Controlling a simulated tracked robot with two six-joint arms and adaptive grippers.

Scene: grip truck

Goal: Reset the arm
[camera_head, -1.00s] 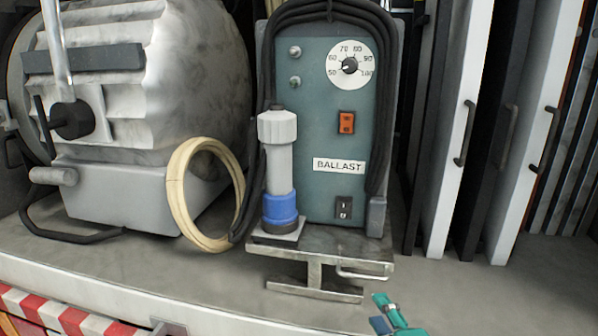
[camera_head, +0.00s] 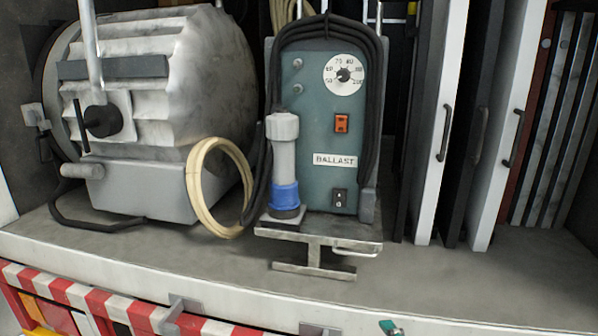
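A small teal and dark piece (camera_head: 391,327) shows at the bottom edge, right of the middle. It looks like the tip of one of my grippers, but the frame cuts it off, so I cannot tell which arm it is or whether it is open. It is in front of the shelf's edge and apart from the objects on the shelf. No other part of either arm is clearly in view.
A truck shelf (camera_head: 420,280) holds a large grey lamp (camera_head: 150,110), a cream cable coil (camera_head: 196,190), a blue-tipped grey connector (camera_head: 284,165) and a teal ballast box (camera_head: 325,110) on a metal stand (camera_head: 318,252). Tall panels (camera_head: 436,130) stand right. The shelf's front right is bare.

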